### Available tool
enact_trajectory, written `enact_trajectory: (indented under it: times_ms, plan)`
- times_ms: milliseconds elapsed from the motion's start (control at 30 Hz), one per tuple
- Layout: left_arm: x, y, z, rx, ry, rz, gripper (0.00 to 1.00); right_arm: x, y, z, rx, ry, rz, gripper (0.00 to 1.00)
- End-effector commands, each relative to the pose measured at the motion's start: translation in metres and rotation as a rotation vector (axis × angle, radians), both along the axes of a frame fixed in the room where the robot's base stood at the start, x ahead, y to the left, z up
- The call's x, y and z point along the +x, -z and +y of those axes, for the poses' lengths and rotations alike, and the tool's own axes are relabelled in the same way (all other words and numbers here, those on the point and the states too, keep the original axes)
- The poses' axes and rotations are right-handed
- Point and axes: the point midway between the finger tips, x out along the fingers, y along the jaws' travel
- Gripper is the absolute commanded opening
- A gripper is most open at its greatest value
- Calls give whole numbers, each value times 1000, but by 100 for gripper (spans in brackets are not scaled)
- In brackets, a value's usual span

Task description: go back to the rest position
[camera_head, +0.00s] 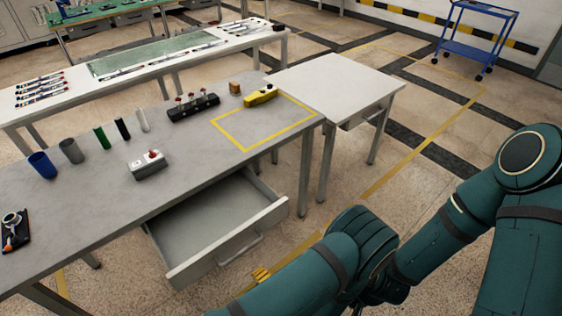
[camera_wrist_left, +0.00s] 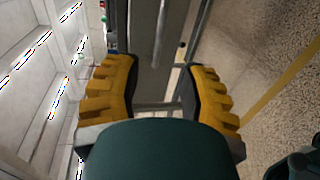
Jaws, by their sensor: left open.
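My left gripper (camera_head: 261,275) shows in the head view only as a bit of yellow finger at the bottom, in front of the open drawer. The rest of it is hidden by my arm. In the left wrist view my left gripper (camera_wrist_left: 153,92) has its two yellow fingers wide apart with nothing between them. My right gripper is not in view.
The grey bench (camera_head: 100,205) has an open, empty drawer (camera_head: 215,215). On it stand several cylinders, a red-button box (camera_head: 148,166), a black rack (camera_head: 194,107) and a yellow tool (camera_head: 261,96) at a taped outline. A white table (camera_head: 340,80) adjoins it. A blue cart (camera_head: 472,50) stands behind.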

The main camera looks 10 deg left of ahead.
Motion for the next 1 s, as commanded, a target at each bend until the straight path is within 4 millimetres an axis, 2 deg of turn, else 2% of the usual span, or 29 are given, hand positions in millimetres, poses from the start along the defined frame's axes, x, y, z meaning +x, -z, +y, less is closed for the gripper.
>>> enact_trajectory:
  times_ms: [167,267,367,433,500,600,667,733,800,900,933,1000]
  plan:
    - [-5,1,6,-27,-49,1,41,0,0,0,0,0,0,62]
    - [-24,5,23,-125,-225,0,41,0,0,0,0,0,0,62]
    - [-63,12,42,-293,-549,-29,41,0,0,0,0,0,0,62]
    - [-97,16,46,-425,-836,-83,41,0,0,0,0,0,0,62]
    - [-126,18,38,-545,-1130,-164,41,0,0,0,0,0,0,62]
    - [-154,17,13,-687,-1553,-321,41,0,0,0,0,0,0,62]
    - [-160,14,-6,-753,-1806,-440,41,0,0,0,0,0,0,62]
    - [-156,9,-28,-813,-2099,-603,41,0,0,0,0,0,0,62]
    - [-142,2,-45,-848,-2383,-792,41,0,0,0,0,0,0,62]
    - [-108,-10,-56,-859,-2755,-1101,41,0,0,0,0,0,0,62]
    - [-97,-14,-56,817,2734,1148,41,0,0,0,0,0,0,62]
    - [-73,-22,-49,676,2488,1159,41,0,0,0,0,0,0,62]
